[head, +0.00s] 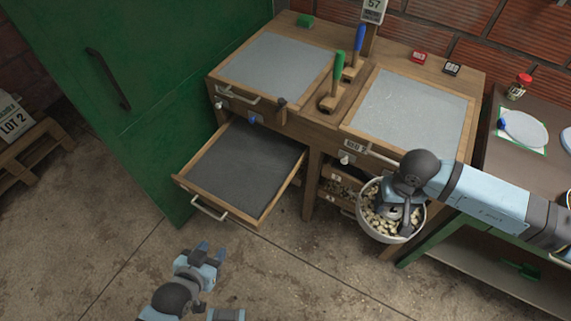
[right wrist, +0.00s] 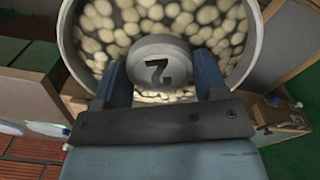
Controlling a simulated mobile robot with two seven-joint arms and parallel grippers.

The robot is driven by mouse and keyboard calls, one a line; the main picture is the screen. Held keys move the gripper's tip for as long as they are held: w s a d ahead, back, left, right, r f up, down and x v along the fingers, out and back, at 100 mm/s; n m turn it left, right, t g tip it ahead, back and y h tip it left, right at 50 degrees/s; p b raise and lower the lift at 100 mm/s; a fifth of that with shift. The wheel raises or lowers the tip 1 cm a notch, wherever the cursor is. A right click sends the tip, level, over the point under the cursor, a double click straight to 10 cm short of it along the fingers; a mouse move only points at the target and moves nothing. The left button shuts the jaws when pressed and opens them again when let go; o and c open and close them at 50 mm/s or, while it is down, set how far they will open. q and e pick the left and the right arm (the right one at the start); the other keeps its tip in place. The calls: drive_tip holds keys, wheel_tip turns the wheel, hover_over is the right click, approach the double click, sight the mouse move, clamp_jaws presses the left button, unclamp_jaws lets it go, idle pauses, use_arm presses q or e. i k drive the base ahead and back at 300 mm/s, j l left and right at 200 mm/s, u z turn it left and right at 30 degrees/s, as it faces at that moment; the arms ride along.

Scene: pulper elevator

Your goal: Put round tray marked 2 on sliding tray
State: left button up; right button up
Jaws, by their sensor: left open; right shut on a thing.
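The round tray marked 2 (head: 378,234) is a pale round pan full of pale rounded pieces, in front of the bench's right half. In the right wrist view its grey centre knob, marked 2 (right wrist: 158,68), sits between the fingers of my right gripper (right wrist: 161,75), which is shut on it. In the head view my right arm hides part of the tray. The sliding tray (head: 248,165) is a dark, empty, wood-framed drawer, pulled out at the bench's left half. My left gripper (head: 208,256) is open and empty, over the floor in front of the sliding tray.
The wooden bench (head: 318,133) carries two grey panels, a green-handled tool (head: 337,75) and a blue-handled tool (head: 358,42). A green cabinet (head: 130,80) stands close on the left. A side table (head: 500,170) is on the right. The floor in front is clear.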

sight(248, 183)
drive_tip(key=i+j, duration=0.1)
drive_tip(key=j, duration=0.2)
drive_tip(key=i+j, duration=0.1)
drive_tip(key=j, duration=0.2)
drive_tip(key=i+j+z, duration=0.1)
drive_tip(key=j, duration=0.2)
drive_tip(key=i+j, duration=0.15)
drive_tip(key=j, duration=0.15)
drive_tip(key=i+j, duration=0.35)
drive_tip(key=j, duration=0.25)
